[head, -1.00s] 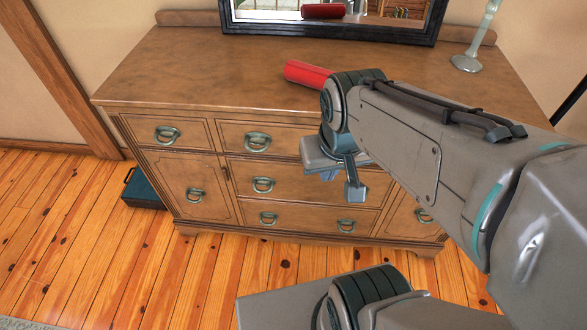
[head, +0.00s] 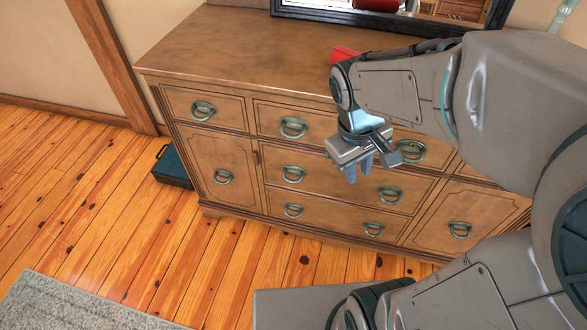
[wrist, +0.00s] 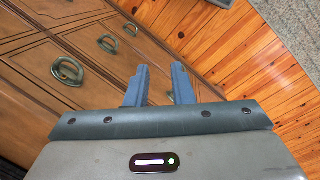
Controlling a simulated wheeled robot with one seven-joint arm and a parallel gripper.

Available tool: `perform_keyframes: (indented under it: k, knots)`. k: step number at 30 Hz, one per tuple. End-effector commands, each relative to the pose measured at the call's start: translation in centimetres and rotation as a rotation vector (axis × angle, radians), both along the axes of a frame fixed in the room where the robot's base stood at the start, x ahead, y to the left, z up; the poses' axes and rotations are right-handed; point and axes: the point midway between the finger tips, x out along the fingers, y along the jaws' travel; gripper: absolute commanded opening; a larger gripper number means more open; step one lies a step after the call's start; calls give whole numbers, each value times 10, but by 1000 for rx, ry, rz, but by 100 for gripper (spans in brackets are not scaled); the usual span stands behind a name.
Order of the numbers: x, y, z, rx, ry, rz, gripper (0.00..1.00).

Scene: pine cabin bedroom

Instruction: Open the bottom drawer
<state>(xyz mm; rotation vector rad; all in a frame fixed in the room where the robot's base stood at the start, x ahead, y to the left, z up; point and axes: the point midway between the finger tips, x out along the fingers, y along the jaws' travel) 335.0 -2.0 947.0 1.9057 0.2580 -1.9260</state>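The wooden dresser (head: 230,60) stands against the wall, with its drawers and side doors shut. The bottom drawer (head: 334,218) is the low middle one, with a left ring handle (head: 293,211) and a right ring handle (head: 373,229). My gripper (head: 362,170) hangs in front of the dresser's middle drawers, above the bottom drawer's height. In the wrist view, its two blue-grey fingers (wrist: 160,88) are apart with nothing between them, and several ring handles show beyond and to the left. The gripper is apart from the bottom drawer's handles.
A red cylinder (head: 343,54) lies on the dresser top, partly hidden by my arm. A dark-framed mirror (head: 370,18) stands behind it. A teal case (head: 172,166) sits on the floor left of the dresser. A grey rug (head: 70,305) lies front left. The plank floor between is clear.

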Motion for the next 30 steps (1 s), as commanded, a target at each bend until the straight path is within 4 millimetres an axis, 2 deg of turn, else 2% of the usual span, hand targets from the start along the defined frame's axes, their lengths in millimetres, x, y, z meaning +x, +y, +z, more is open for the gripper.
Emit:
perform_keyframes:
  k: [1,8,16,23,30]
  knots:
    - [9,2,-26,-37,51,76,21]
    - [46,9,-95,-210,275,430,21]
    - [90,26,-184,-415,554,833,21]
    - [124,51,-268,-601,810,1156,21]
    - [153,84,-362,-813,1102,1456,21]
